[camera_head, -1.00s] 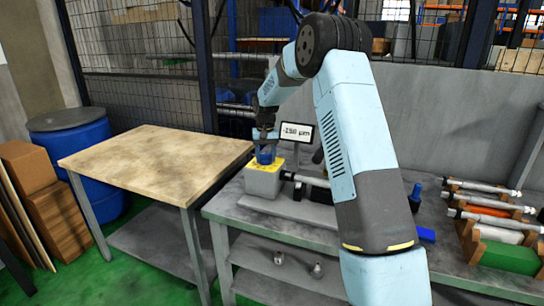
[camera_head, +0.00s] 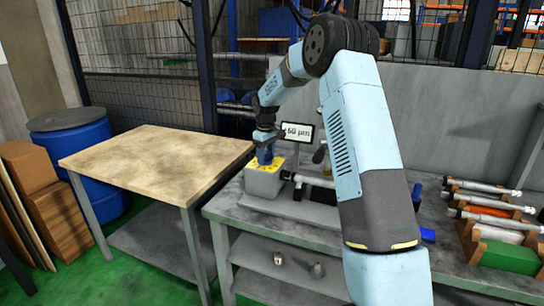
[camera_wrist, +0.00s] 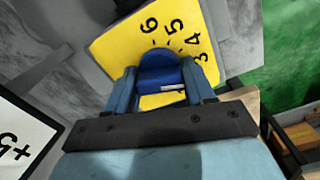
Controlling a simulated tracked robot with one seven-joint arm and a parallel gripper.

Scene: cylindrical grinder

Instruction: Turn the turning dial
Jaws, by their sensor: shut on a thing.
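The blue turning dial (camera_head: 265,156) sits on the yellow numbered top of a grey block (camera_head: 262,183) at the bench's left end. My gripper (camera_head: 265,146) reaches down from above and is shut on the dial. In the wrist view the two blue fingers stand either side of the dial (camera_wrist: 160,72). The yellow plate (camera_wrist: 125,45) shows the numbers 3, 4, 5 and 6 around it; the rest is hidden by the gripper.
A metal shaft (camera_head: 308,180) runs right from the grey block, partly behind my arm. A rack of several rods (camera_head: 490,215) stands at the bench's right. An empty wooden table (camera_head: 150,165) is close on the left.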

